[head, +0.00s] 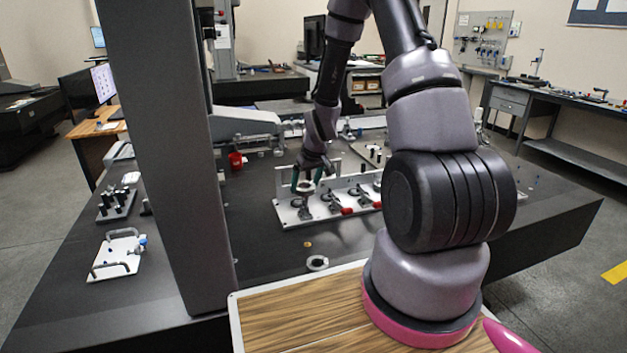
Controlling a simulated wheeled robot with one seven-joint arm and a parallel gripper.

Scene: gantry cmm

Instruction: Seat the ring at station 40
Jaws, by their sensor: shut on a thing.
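My gripper (307,181) is over the left end of a pale fixture plate (288,217) on the dark table. Its two greenish fingers are shut on a small pale ring (306,187), which is partly hidden by the fingers. The ring shows close above the leftmost dark clamp station (302,206); I cannot tell whether it touches it. The plate carries several such stations in a row, some with red parts. No station number is readable. Another pale ring (317,263) with a dark centre lies flat on the table in front of the plate.
A grey column (165,150) rises at the left and blocks part of the table. A white plate with handles (116,256) and a block of dark pegs (116,204) stand left of it. A red cup (235,161) stands behind. A small orange piece (307,244) lies in front.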

